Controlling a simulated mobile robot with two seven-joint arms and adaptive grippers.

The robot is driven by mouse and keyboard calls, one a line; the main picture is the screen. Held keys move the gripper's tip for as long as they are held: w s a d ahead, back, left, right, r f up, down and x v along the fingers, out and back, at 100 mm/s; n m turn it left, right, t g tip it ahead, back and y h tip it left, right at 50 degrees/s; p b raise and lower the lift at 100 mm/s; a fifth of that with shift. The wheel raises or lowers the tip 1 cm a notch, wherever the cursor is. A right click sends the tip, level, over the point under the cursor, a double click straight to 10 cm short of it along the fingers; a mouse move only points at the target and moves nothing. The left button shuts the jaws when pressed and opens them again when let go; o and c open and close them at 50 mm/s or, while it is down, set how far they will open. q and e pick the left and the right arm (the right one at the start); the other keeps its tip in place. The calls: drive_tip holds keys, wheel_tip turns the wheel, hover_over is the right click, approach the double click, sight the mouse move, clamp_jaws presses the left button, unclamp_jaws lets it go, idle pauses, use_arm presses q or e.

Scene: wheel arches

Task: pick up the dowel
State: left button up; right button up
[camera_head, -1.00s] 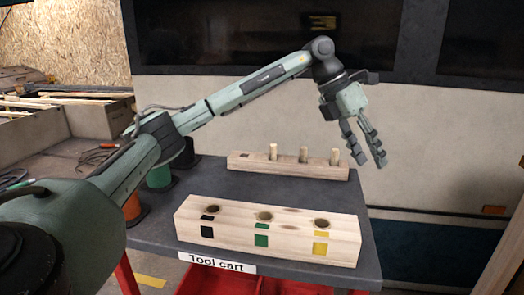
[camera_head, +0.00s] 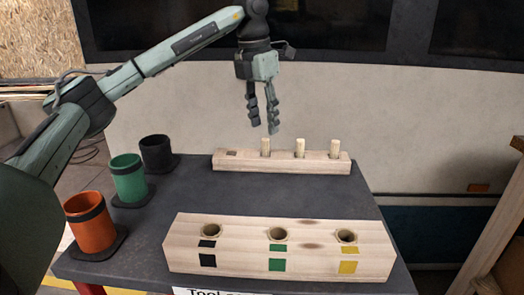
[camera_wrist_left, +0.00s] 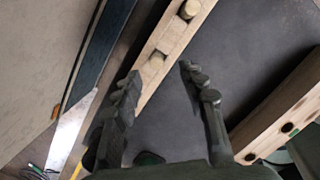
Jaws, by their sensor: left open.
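My right gripper is not in view.
A front wooden block (camera_head: 222,258) has three holes marked black, green and yellow. Orange (camera_head: 92,230), green (camera_head: 128,183) and black (camera_head: 156,158) cups stand at the left of the dark cart top (camera_head: 190,195). A pale wall panel rises behind.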

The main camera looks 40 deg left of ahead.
sight(265, 139)
use_arm(q)
drive_tip(key=f, duration=0.4)
drive_tip(key=w+f, duration=0.1)
drive_tip(key=f, duration=0.1)
drive_tip(key=shift+w+a+f, duration=0.1)
drive_tip(key=shift+a+f, duration=0.05)
drive_tip(key=shift+f, duration=0.2)
drive_tip(key=c, duration=0.9)
